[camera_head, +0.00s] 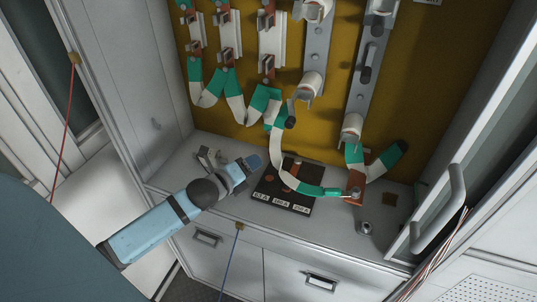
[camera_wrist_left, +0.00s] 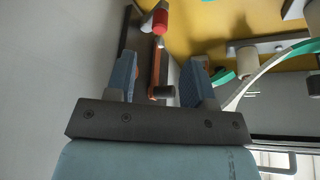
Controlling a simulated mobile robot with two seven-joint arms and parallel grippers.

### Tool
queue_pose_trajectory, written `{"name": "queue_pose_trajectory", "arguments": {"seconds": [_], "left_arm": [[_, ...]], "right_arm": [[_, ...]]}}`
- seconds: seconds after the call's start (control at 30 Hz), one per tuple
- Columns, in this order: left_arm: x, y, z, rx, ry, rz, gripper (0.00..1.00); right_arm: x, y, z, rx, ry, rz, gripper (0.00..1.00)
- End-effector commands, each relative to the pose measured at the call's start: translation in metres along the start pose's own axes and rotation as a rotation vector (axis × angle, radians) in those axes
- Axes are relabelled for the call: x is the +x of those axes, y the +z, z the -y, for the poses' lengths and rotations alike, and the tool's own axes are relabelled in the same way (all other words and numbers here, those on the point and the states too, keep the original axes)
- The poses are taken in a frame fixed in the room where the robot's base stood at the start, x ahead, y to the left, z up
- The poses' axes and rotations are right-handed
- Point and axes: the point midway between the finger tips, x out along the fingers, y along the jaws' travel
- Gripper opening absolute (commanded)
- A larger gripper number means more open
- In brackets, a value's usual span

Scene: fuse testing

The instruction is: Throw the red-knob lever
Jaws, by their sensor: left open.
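The red knob (camera_wrist_left: 161,22) shows in the left wrist view, beyond my fingertips and near the top edge. A reddish-brown strip (camera_wrist_left: 155,62) and a dark cylinder (camera_wrist_left: 163,92) show in the gap between the fingers. I cannot make out the red knob in the head view. My left gripper (camera_head: 246,166) reaches over the cabinet shelf, at the left side of a black board (camera_head: 275,200) with white labels. In the wrist view the left gripper (camera_wrist_left: 160,76) has its two blue fingers apart, with nothing visibly held. My right gripper is not in view.
Green-and-white striped cables (camera_head: 275,140) hang in front of the yellow back panel (camera_head: 270,85) and down to the board. A small grey bracket (camera_head: 207,157) stands left of the gripper. An open door with a handle (camera_head: 441,210) is at the right. Drawers (camera_head: 207,238) lie below.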

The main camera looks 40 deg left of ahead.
Motion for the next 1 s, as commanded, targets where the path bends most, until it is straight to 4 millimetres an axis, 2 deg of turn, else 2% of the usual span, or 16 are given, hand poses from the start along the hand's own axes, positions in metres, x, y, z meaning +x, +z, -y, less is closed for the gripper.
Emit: {"name": "queue_pose_trajectory", "arguments": {"seconds": [0.03,0.2,0.4,0.57,0.83,1.0], "left_arm": [[0.013,0.001,0.002,-0.002,-0.002,0.002,0.49],[0.047,0.001,0.001,-0.003,-0.001,0.001,0.49],[0.074,0.000,0.000,-0.002,0.002,0.000,0.49],[0.083,0.000,0.000,-0.001,0.002,-0.001,0.49],[0.084,-0.001,0.000,-0.001,0.002,-0.001,0.49],[0.084,-0.001,0.000,-0.001,0.002,-0.001,0.10]], "right_arm": [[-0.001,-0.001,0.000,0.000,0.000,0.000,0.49],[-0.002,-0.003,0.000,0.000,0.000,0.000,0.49],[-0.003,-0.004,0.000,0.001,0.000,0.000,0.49],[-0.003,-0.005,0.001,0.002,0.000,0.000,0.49],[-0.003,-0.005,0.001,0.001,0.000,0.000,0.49],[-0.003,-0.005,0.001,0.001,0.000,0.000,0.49]]}}
